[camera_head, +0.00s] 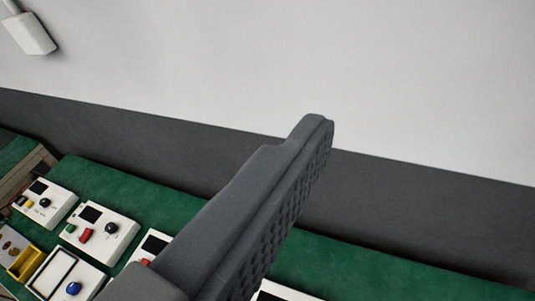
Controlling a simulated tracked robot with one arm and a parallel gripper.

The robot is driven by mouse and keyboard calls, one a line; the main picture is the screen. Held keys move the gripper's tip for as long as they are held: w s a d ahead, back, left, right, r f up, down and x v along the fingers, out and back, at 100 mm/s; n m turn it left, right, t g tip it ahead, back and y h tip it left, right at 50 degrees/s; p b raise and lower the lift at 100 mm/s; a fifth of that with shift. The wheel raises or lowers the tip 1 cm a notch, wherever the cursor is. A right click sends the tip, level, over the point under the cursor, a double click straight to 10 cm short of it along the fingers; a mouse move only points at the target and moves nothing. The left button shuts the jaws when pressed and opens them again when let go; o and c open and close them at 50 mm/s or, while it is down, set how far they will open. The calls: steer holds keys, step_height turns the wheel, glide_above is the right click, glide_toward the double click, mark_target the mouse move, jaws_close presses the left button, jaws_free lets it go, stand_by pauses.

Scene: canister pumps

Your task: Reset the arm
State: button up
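My gripper (318,125) reaches from the bottom middle up toward the centre of the head view. I see one long dark grey finger, with a dimpled face on its right side. A second finger cannot be made out, so I cannot tell how far apart the fingers are. Nothing shows held at the visible fingertip. The tip appears against the grey wall band, above the green bench top (390,268) in the picture. The finger hides part of the bench.
White control boxes with dark screens and coloured knobs, including one with a red knob (101,231) and one at far left (46,204), sit on the bench. A yellow holder (25,263) and a blue-knobbed box (62,277) are lower left. A white fixture (30,34) is upper left.

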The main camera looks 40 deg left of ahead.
steer(key=shift+s+a+r, duration=0.2)
steer(key=shift+a, duration=0.1)
steer(key=shift+r+p, duration=1.1)
